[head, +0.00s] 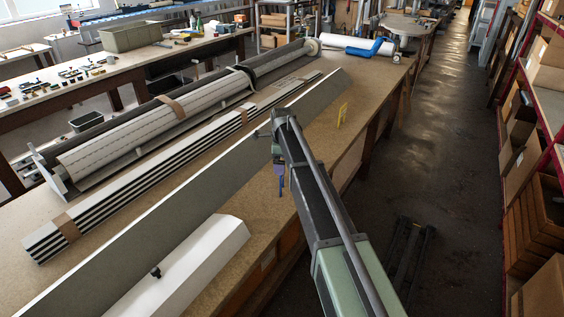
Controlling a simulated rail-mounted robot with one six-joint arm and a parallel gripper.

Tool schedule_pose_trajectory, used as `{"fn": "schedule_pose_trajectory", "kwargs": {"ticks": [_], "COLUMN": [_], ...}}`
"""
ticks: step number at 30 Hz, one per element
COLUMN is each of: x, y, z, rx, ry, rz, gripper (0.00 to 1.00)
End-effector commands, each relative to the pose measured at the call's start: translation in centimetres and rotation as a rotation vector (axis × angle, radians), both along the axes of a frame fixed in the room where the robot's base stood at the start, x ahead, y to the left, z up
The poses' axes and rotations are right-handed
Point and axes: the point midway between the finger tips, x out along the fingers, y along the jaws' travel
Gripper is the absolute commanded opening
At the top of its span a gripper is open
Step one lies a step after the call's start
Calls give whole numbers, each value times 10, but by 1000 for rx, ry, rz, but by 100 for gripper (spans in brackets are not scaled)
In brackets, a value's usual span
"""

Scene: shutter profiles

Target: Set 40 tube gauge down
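My gripper (280,186) hangs at the far end of my arm, over the front edge of the workbench (325,150). A small dark blue piece shows at its lower end; I cannot tell whether this is a finger or a held object, so open or shut is unclear. A small yellow upright piece (342,115) stands on the bench to the right of my gripper, clearly apart from it. It may be the tube gauge, but no marking is readable. My arm hides part of the bench.
A long grey panel (190,190) stands along the bench. Behind it lie a bundle of striped profiles (150,172) and a rolled shutter (160,137). A white angled profile (190,265) lies in front. A blue item (368,48) lies at the far end.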

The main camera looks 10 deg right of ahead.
Motion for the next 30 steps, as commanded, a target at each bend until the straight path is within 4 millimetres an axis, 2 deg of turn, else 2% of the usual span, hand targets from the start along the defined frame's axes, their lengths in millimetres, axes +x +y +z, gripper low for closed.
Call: {"fn": "schedule_pose_trajectory", "kwargs": {"ticks": [1,3,6,12,14,17,20,21,24,27,30], "x": [0,0,0,-2,-14,-69,-160,-199,-285,-343,-369], "y": [0,0,0,0,0,-1,-1,-2,-2,-3,-3], "z": [29,46,61,62,61,61,61,61,61,61,61], "rx": [0,0,0,0,0,0,0,-1,-1,-1,-1], "ry": [0,0,0,0,0,0,1,1,2,2,2], "rz": [0,0,0,5,48,281,704,898,1359,1707,1892], "gripper": [97,97,97,97,97,97,97,97,97,97,97]}}
